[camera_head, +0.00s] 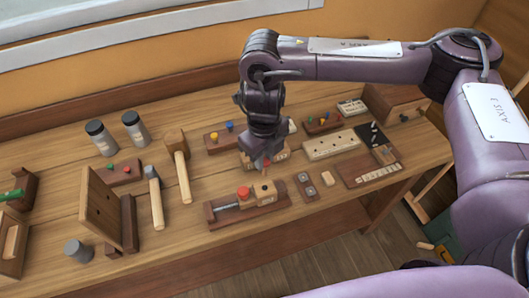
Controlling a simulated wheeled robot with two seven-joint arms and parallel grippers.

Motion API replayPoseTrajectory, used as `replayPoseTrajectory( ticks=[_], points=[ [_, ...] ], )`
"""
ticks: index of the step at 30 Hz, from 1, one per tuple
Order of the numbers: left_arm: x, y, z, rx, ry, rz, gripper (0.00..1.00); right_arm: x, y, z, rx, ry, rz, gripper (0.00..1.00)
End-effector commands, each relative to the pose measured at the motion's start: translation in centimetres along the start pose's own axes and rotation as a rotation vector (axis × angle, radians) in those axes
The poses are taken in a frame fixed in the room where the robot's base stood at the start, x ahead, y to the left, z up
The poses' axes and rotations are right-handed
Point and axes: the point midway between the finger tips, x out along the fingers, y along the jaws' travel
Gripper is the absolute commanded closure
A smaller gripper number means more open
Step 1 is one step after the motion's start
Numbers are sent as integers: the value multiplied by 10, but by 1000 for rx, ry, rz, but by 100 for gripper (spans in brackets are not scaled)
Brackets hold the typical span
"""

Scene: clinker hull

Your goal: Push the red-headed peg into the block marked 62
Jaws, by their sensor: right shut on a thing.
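My right gripper (266,157) points down over the middle of the workbench, shut on a small peg with a red head (267,163). Only a little of the peg shows between the fingers. It is above and behind a light wooden block (265,191) with a dark hole in its top, which sits in a wooden vise (222,214). The peg looks apart from this block. Another light block (246,160) with marks stands partly hidden behind the gripper. I cannot read the number 62 on any block. My left gripper is not in view.
An orange-red round piece (243,192) is beside the vise block. A holed board (331,144) and dark trays lie right.

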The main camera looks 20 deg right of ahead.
Motion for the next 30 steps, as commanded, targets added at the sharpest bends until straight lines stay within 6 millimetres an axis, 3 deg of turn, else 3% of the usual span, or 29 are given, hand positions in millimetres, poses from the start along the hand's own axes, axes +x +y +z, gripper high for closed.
replayPoseTrajectory(
  ticks=[8, 21, 30],
  points=[
    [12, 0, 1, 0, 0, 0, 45, 14, 1, -1, -31, 1, 0, 99],
    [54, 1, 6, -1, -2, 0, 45, 56, 1, -1, -28, 1, 0, 99],
    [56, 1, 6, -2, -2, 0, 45, 59, 1, -1, -28, 1, 0, 99]
  ],
)
